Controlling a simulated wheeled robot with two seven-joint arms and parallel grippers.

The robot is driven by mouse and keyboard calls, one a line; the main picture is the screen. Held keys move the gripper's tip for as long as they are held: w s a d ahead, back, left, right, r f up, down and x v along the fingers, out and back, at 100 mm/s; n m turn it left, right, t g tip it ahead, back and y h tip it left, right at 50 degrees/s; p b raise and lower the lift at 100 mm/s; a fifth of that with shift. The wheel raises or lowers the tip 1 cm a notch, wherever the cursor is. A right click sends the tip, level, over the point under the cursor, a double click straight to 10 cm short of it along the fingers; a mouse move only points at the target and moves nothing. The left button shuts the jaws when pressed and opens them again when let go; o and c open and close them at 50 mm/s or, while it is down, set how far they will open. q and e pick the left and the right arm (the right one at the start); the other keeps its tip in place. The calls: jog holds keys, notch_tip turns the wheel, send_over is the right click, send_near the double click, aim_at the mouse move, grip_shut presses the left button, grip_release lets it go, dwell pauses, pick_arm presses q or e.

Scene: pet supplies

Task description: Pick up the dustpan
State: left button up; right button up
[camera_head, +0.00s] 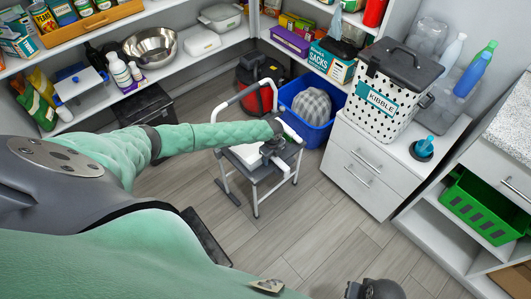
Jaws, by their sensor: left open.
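My left gripper (274,152) is open, with its fingers pointing down over the top of a small step stool. A pale flat piece (247,154) shows on the stool's top beside the gripper. I cannot tell whether it is the dustpan or part of the stool. No dustpan can be clearly made out elsewhere, and the gripper and wrist hide part of the stool top. A dark part of my right arm shows at the bottom edge, but its fingers are not in view.
The step stool (254,202) has a raised white handle. Behind it stand a red and black canister (262,98) and a blue basket (309,128). White drawers (366,167) bear a spotted kibble bin (378,106). Shelves line the left and back. Wooden floor is clear in front.

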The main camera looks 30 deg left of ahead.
pick_arm(q)
jog(key=shift+f, duration=0.2)
jog(key=c, duration=1.1)
jog(key=shift+c, duration=0.2)
